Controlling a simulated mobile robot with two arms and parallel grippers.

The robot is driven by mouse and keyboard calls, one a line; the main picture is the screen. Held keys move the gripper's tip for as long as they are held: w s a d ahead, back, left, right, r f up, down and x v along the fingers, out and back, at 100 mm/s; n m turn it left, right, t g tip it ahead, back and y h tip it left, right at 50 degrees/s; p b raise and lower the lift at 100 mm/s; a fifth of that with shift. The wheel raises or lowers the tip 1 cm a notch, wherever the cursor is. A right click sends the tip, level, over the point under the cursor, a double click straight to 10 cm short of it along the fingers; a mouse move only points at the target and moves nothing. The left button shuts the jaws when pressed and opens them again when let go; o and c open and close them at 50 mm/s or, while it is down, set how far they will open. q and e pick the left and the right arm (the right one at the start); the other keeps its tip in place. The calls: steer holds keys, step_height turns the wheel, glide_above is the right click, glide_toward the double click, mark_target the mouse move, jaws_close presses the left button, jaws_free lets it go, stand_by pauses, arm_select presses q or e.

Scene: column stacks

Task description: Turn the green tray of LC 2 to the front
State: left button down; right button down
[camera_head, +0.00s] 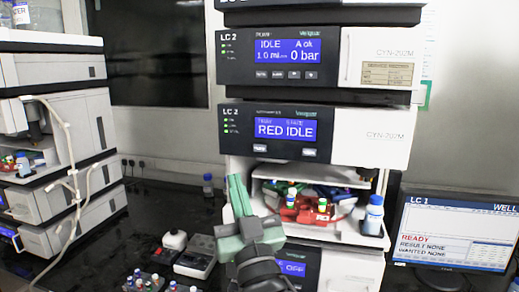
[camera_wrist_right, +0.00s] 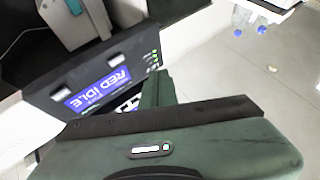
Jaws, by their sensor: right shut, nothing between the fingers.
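LC 2 is the instrument stack in the middle of the head view, and its module display (camera_head: 286,130) reads "RED IDLE". Below it is an open bay with a carousel of coloured trays. The red tray (camera_head: 312,212) faces the front, with vials standing on it. My right gripper (camera_head: 236,182) is shut and empty, upright just outside the bay's left edge. It also shows in the right wrist view (camera_wrist_right: 156,90). My left gripper is not in view.
A blue-capped bottle (camera_head: 373,216) stands at the bay's right edge. Several vials in a rack (camera_head: 150,283) and a small grey device (camera_head: 196,257) are on the dark bench to the left. The LC 1 monitor (camera_head: 455,235) stands at the right.

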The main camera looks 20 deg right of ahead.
mark_target(260, 148)
steer(key=shift+m+t+h, duration=0.3)
steer(key=shift+t+h, duration=0.2)
steer(key=s+r, duration=0.1)
steer(key=s+d+r, duration=0.1)
steer(key=r, duration=0.1)
steer(key=shift+s+r, duration=0.15)
steer(key=shift+r, duration=0.05)
steer(key=w+d, duration=0.5)
steer(key=w, duration=0.2)
steer(key=shift+w, duration=0.2)
stand_by(1.7)
steer(key=shift+w+d, duration=0.15)
steer(key=shift+w, duration=0.2)
steer(key=shift+w+d, duration=0.25)
steer(key=shift+w, duration=0.05)
stand_by(0.7)
stand_by(0.3)
steer(key=shift+s+a, duration=0.5)
steer(key=shift+s, duration=0.2)
